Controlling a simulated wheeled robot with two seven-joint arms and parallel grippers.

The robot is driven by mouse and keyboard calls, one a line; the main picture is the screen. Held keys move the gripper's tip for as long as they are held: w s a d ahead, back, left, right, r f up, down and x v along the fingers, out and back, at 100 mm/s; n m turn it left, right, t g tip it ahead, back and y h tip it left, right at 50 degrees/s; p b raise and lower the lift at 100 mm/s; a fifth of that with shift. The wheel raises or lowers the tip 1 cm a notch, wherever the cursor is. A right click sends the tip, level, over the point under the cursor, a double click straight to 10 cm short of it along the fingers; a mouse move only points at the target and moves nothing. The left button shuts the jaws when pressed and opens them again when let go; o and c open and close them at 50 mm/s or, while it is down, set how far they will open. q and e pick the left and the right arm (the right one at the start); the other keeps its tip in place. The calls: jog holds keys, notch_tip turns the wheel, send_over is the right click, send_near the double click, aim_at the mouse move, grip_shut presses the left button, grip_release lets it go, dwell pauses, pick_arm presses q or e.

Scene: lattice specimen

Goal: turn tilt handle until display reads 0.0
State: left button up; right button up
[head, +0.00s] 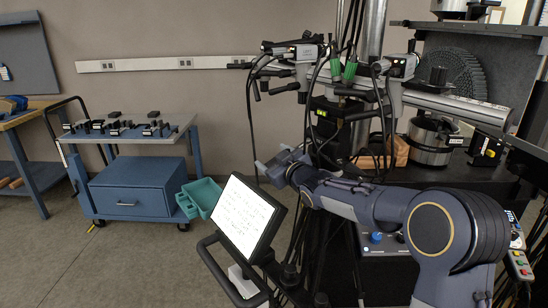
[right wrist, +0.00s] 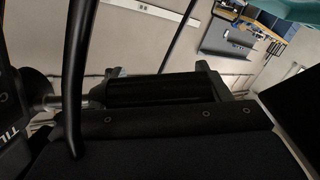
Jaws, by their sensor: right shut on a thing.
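My right gripper (head: 278,162) reaches in from the right to the cluster of black cables and equipment, above the tilted screen. In the right wrist view, my right gripper (right wrist: 160,82) is shut on a dark cylindrical handle (right wrist: 150,91). A metal shaft (right wrist: 72,102) joins the handle at the left. A black part with partly visible white letters "TIL" (right wrist: 15,134) is at the lower left. In the head view the handle is hidden. A bright screen (head: 243,213) shows several lines of dark text, too small to read. My left gripper is not in view.
Black cables (head: 345,110) hang close around my right gripper. A black curved rail (head: 222,270) stands in front of the screen. A blue cart (head: 140,190) and teal bins (head: 202,196) stand at the left. A dark bar (right wrist: 75,80) crosses the right wrist view. Floor at the left is clear.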

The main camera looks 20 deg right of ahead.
jog(key=m+g+h+p, duration=0.1)
jog(key=g+h+p, duration=0.1)
jog(key=g, duration=0.1)
jog(key=shift+f+h, duration=0.1)
jog(key=shift+h, duration=0.3)
jog(key=g+h+p, duration=0.1)
jog(key=p, duration=0.2)
jog(key=m+g+h+p, duration=0.1)
jog(key=g+p, duration=0.1)
jog(key=p, duration=0.1)
jog(key=f+g+h+p, duration=0.1)
jog(key=g+p, duration=0.1)
jog(key=p, duration=0.1)
jog(key=shift+s+d+m, duration=0.2)
jog(key=shift+d+m, duration=0.1)
jog(key=shift+d, duration=0.05)
jog(key=shift+d+f+g+h+p, duration=0.1)
jog(key=shift+f+g+h+p, duration=0.25)
jog(key=shift+g+p, duration=0.55)
jog(key=shift+s, duration=0.1)
jog(key=o, duration=1)
jog(key=shift+r, duration=0.1)
jog(key=shift+b+v, duration=0.95)
jog(key=shift+v, duration=2.9)
